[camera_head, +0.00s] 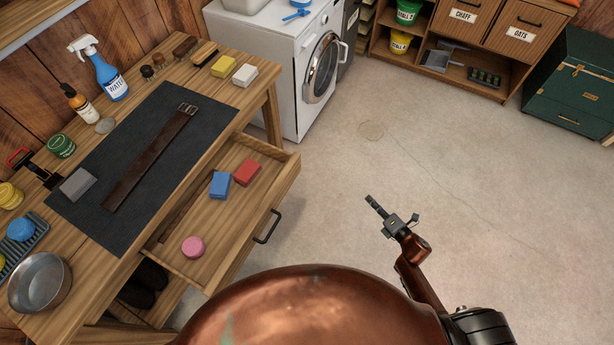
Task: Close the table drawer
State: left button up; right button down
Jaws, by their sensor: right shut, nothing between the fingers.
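The wooden table drawer (228,241) is pulled out from the front of the table (262,83). It has a dark bar handle (267,227) on its front panel. Inside lie a blue block (220,185), a red block (247,172) and a round pink piece (193,247). My right gripper (372,202) is shut and empty, over the open floor to the right of the drawer front, apart from the handle. My left gripper is not in view.
The tabletop holds a dark mat (105,205) with a leather strap, a spray bottle (102,70) and a metal bowl (39,283). A white washing machine (285,60) stands behind the table. A wooden cabinet (455,45) and green chest (575,85) stand at the back right. The floor between is clear.

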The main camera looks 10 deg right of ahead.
jog(key=w+a+r+n+y+b, duration=0.2)
jog(key=a+r+n+y+b, duration=0.3)
jog(key=a+r+n, duration=0.5)
jog(key=n+g+y, duration=0.3)
jog(key=n+y, duration=0.1)
jog(key=n, duration=0.6)
send_near(297, 170)
jog(key=x, duration=0.2)
jog(key=b+x, duration=0.1)
jog(key=x, duration=0.3)
jog(key=shift+s+r, duration=0.1)
jog(key=shift+r, duration=0.15)
jog(key=shift+w+a+b, duration=0.25)
jog(key=shift+a+b, duration=0.05)
jog(key=shift+a, duration=0.1)
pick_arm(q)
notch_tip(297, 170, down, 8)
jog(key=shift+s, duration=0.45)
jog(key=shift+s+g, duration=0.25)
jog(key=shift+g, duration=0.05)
